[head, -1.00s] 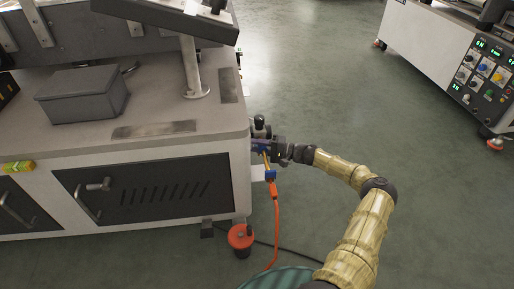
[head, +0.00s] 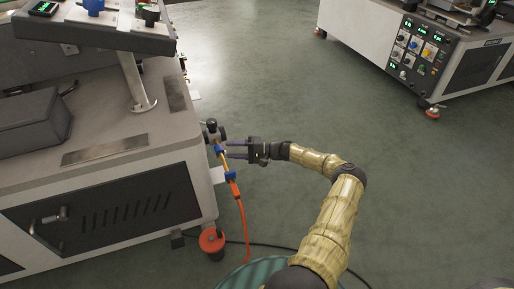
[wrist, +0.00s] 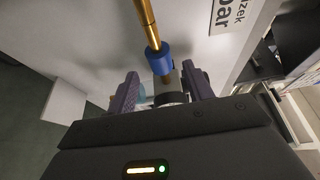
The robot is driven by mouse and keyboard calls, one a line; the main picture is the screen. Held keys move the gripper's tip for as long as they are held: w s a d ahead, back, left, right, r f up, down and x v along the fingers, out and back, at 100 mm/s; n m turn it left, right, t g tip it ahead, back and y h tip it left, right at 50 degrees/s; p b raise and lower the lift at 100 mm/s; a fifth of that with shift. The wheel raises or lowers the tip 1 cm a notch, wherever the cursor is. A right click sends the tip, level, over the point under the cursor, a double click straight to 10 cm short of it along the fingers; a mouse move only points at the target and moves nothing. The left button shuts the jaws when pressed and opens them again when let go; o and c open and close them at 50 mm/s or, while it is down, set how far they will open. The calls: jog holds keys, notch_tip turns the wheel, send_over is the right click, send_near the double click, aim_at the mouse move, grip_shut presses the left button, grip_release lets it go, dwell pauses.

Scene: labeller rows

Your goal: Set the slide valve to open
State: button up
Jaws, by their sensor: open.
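The air fitting on the machine's right side has a brass tube (head: 224,161), an upper blue collar (head: 219,148) and a lower blue collar (head: 230,176). It appears to be the slide valve; its setting cannot be read. My gripper (head: 229,148) is open, pointing left with its fingertips close to the upper collar. In the wrist view, the brass tube (wrist: 147,22) and a blue collar (wrist: 159,58) lie in line with the gap between my gripper's fingers (wrist: 160,75). A grey metal part shows beyond the collar, between the fingers. Contact cannot be told.
An orange hose (head: 243,215) hangs from the fitting to the floor. A dark knobbed part (head: 211,128) sits just above it. The machine cabinet (head: 203,185) stands left, with an orange foot (head: 211,240) below. Open floor lies to the right, before another machine (head: 365,45).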

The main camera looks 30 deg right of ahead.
jog(key=p+v, duration=0.2)
jog(key=v, duration=0.7)
jog(key=shift+s+d, duration=0.15)
jog(key=shift+d, duration=0.05)
jog(key=shift+r, duration=0.1)
